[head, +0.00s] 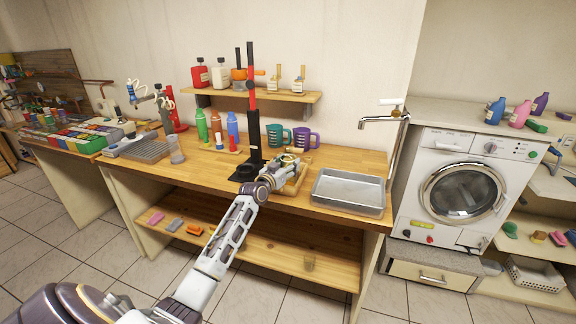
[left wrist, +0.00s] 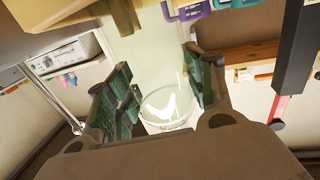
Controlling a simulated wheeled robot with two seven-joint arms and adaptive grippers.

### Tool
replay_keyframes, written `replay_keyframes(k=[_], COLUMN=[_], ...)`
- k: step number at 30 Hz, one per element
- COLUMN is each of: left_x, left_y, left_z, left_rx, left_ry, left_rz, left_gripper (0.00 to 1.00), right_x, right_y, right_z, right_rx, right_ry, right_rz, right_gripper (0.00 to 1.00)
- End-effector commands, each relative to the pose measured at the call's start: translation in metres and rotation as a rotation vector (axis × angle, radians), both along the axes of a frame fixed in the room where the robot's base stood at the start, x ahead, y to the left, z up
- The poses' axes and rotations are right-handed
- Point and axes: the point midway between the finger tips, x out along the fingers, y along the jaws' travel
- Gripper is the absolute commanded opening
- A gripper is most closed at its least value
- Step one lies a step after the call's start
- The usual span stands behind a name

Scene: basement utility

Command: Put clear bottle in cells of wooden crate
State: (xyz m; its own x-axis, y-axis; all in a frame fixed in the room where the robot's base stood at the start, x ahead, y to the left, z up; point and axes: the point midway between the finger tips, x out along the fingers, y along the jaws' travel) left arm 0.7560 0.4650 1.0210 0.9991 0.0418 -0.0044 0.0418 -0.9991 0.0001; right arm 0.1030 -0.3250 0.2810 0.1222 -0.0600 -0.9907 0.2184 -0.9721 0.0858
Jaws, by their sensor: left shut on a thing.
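My left gripper (head: 290,161) is over the wooden crate (head: 300,183) on the workbench, left of the metal tray. In the left wrist view its two dark green finger pads (left wrist: 165,95) close on a clear bottle (left wrist: 168,108), whose round, shiny glass shows between them. In the head view the held bottle cannot be made out clearly. The gripper and arm hide much of the crate, so its cells cannot be read. Another clear vessel (head: 175,150) stands at the left of the bench, beside a grey rack. My right gripper is not in view.
A black and red stand (head: 253,125) rises just left of the gripper. Teal (head: 278,136) and purple (head: 306,139) mugs stand behind it. The metal tray (head: 349,192) lies to the right. Green and blue bottles stand farther left. A wall shelf (head: 252,95) hangs above.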

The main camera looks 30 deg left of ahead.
Motion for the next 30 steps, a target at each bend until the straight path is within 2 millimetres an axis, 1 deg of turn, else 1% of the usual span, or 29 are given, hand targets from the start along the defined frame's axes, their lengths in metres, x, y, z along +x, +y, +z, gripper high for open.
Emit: replay_keyframes(k=[2,3,7,17,22,30], left_x=[0.0,0.0,0.0,0.0,0.0,-0.015], left_y=[0.0,0.0,0.0,0.0,0.0,0.0], left_z=[-0.002,-0.002,-0.002,-0.002,0.002,0.0], left_rx=[0.001,0.0,0.0,0.0,0.0,0.0], left_ry=[-0.001,0.001,0.001,0.001,0.0,0.001], left_rz=[0.0,0.0,0.0,0.0,0.0,0.0], left_gripper=[0.2,0.58,0.75,0.75,0.75,0.75], right_x=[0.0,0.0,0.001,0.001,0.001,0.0], right_y=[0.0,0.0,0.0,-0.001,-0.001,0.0], right_z=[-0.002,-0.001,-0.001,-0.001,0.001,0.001], right_rx=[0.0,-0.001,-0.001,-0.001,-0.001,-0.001], right_ry=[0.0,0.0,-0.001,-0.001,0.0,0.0], right_rz=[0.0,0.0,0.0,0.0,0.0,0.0], right_gripper=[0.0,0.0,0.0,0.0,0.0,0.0])
